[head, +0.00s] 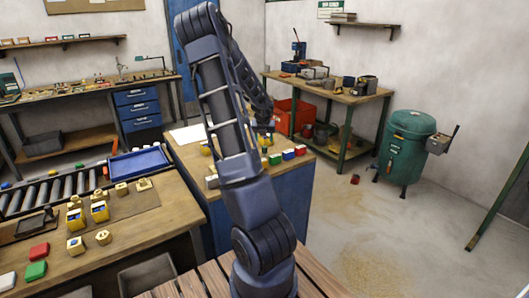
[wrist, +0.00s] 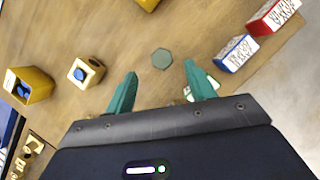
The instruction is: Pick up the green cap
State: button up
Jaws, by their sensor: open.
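The green cap (wrist: 162,58) is a small, flat, dull green hexagon lying on the wooden worktop in the wrist view. My gripper (wrist: 160,69) is open with its two teal fingers pointing toward the cap. The cap shows just beyond the fingertips, between their lines, with nothing held; the height gap cannot be told. In the head view my gripper (head: 264,128) is dark and small above the middle bench, partly behind my arm. I cannot make out the cap there.
A blue-and-white box (wrist: 237,53) and a red-and-white box (wrist: 272,17) stand right of the cap, near the worktop edge. A green-and-white box is partly hidden behind the right finger. Yellow blocks (wrist: 85,71) lie to the left. Bare wood surrounds the cap.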

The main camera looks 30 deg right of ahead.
aim_at(264, 146)
jog(key=shift+x, duration=4.55)
jog(key=shift+s+a, duration=0.1)
jog(key=shift+s, duration=0.1)
jog(key=c, duration=1.1)
